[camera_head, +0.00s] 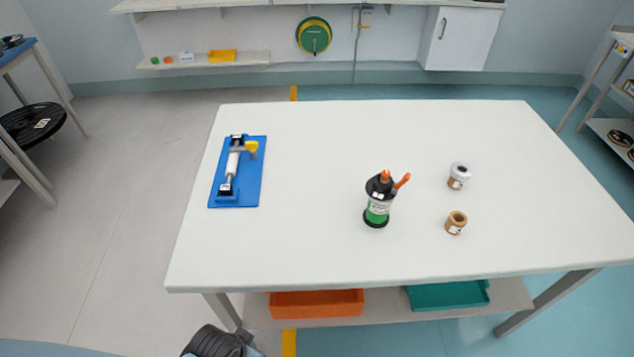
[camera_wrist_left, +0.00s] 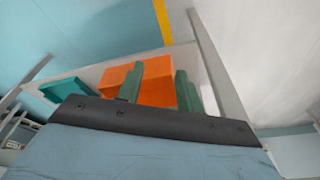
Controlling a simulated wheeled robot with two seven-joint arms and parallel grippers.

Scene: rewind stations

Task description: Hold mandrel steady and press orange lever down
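A dark upright mandrel (camera_head: 378,206) with a green label band stands on the white table right of its middle. An orange lever (camera_head: 403,181) sticks up and to the right from its top, beside an orange cap. My left gripper (camera_wrist_left: 160,78) is open and empty in the left wrist view, its two green fingers apart. It is low, in front of the table, with the under-table shelf beyond it, well away from the mandrel. A black part of my arm (camera_head: 218,343) shows at the bottom of the head view. My right gripper is not in view.
A blue winder plate (camera_head: 252,185) with a white roller and yellow knob lies on the table (camera_head: 320,250) at left. A white-grey spool (camera_head: 459,175) and a brown spool (camera_head: 456,222) stand right of the mandrel. Orange (camera_head: 317,303) and teal (camera_head: 448,295) bins sit below. The table's middle is clear.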

